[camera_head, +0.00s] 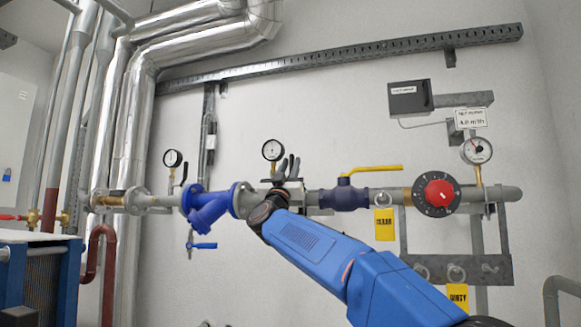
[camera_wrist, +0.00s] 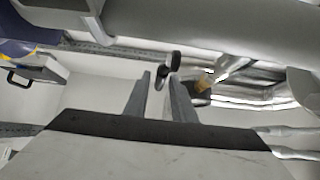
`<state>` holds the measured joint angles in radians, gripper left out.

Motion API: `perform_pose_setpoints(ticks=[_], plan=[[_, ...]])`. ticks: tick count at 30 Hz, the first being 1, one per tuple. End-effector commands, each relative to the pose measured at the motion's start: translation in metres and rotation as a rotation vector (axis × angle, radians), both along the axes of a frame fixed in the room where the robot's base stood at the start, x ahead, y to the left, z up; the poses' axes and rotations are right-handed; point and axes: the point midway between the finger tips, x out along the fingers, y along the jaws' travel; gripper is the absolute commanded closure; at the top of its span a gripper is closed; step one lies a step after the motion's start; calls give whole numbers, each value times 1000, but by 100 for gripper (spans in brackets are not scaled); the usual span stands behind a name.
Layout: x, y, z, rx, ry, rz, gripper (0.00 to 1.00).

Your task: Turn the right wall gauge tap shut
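A round white-faced gauge with a black rim (camera_head: 272,150) stands above the horizontal pipe in the head view; my gripper (camera_head: 289,166) is just to its right, fingers pointing up. A smaller similar gauge (camera_head: 173,158) stands further left, with a dark lever below it. The tap under the nearer gauge is largely hidden by my gripper and wrist. In the wrist view my gripper (camera_wrist: 161,85) has its two grey fingers apart. Dark rounded parts (camera_wrist: 172,60) show beyond and between the fingertips; I cannot tell whether they touch a finger or which part they are.
Right of my gripper are a dark blue valve with a yellow lever (camera_head: 372,169), a red-centred dial (camera_head: 438,194) and another gauge (camera_head: 477,151). A blue strainer (camera_head: 208,206) is to the left. The grey pipe (camera_wrist: 210,30) crosses close by in the wrist view.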

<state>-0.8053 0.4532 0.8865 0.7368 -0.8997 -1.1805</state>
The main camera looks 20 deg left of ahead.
Motion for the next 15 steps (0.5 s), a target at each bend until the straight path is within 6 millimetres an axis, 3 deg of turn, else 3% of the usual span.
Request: perform_pose_setpoints(ticks=[1,3,15], plan=[[0,0,0,0,0,0,90],[0,0,0,0,0,0,100],[-3,-1,-3,-4,-88,-6,100]])
